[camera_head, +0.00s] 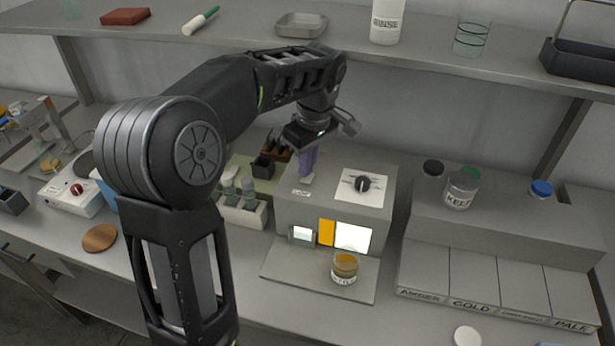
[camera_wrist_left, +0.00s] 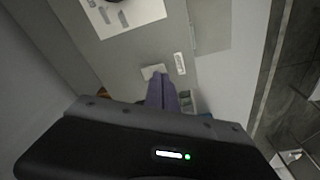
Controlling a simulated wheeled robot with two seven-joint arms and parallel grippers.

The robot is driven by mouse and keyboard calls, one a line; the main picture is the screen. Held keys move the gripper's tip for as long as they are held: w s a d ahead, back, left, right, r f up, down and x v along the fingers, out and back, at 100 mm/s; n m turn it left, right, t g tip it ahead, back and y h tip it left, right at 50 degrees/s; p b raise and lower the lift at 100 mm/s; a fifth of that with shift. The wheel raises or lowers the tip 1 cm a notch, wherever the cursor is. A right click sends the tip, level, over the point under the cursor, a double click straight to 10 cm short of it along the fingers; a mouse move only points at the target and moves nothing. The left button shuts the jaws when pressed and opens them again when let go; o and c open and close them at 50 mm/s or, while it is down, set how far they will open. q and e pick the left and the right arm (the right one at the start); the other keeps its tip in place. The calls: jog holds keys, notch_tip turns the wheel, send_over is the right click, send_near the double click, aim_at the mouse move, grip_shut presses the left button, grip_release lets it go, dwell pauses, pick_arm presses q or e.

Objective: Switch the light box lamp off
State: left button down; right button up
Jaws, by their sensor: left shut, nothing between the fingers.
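The grey light box (camera_head: 290,212) stands mid-bench, with a brightly glowing white window (camera_head: 352,237), an orange panel (camera_head: 326,232) and a small lit window (camera_head: 302,234) on its front. My left gripper (camera_head: 306,175) points down over the left part of its top, its purple fingers shut and empty. My right gripper is out of view.
A black dial (camera_head: 363,184) on a white plate sits right of the fingers on the box top. A labelled jar (camera_head: 344,268) stands in front. A rack of bottles (camera_head: 240,212) stands close on the left. A shelf (camera_head: 400,52) runs overhead behind.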

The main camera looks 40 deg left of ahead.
aim_at(307, 180)
pick_arm(q)
jog(key=shift+f+b, duration=0.6)
jog(key=shift+f, duration=0.25)
dwell(0.3)
notch_tip(307, 180, up, 7)
jog(key=p, duration=0.6)
jog(key=shift+r, duration=0.1)
dwell(0.6)
